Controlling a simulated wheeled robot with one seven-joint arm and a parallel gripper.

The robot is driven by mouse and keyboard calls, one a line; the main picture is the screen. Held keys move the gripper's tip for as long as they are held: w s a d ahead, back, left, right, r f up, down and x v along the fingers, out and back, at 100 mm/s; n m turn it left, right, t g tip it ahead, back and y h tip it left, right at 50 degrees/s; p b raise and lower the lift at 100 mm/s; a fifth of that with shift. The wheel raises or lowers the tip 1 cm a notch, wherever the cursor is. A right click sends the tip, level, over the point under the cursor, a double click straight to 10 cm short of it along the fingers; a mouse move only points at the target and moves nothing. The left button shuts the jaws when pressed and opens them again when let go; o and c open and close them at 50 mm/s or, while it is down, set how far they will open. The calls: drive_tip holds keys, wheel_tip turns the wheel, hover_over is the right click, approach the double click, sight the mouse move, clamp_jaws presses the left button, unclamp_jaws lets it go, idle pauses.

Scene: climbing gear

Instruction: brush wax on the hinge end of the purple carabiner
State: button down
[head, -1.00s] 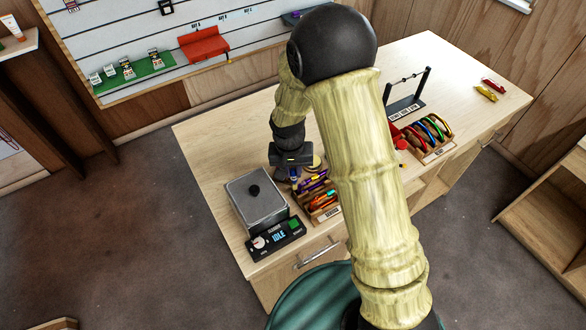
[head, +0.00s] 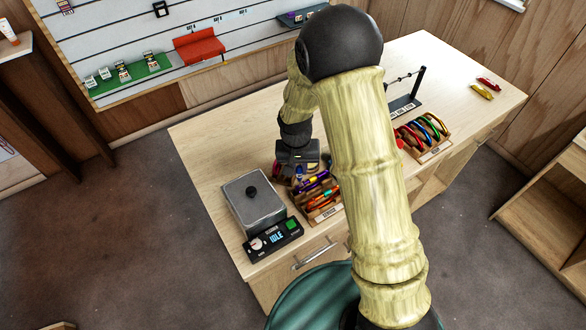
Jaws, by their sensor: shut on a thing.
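My gripper (head: 298,168) points down over the back left of the table, behind the wooden tray. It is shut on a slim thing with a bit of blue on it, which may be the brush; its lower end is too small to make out. Purple pieces (head: 316,181) lie at the back of the wooden tray (head: 327,217), just right of and in front of my gripper; one appears to be the purple carabiner. Its hinge end cannot be told apart, and I cannot see whether the held thing touches it. No wax is clearly visible.
A grey lidded box (head: 254,205) with a display reading IDLE (head: 273,240) stands left of the tray. A rack of coloured carabiners (head: 424,133) and a small stand (head: 405,103) are farther right. Red and yellow pieces (head: 482,91) lie at the far right. The table between is partly hidden by my arm.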

drive_tip(key=shift+w+d, duration=0.25)
drive_tip(key=shift+d, duration=0.2)
drive_tip(key=shift+f, duration=0.1)
drive_tip(key=shift+s+a+b, duration=0.15)
drive_tip(key=shift+s+a, duration=0.4)
drive_tip(key=shift+a, duration=0.35)
drive_tip(key=shift+s+a+b, duration=0.15)
drive_tip(key=shift+s+a, duration=0.4)
drive_tip(key=shift+a, duration=0.3)
drive_tip(key=shift+w+a+r+p, duration=0.1)
drive_tip(key=shift+w+r+p, duration=0.05)
drive_tip(key=shift+r+p, duration=1.2)
drive_tip(key=shift+w+r+p, duration=0.15)
drive_tip(key=shift+r+p, duration=0.75)
drive_tip(key=shift+r, duration=0.7)
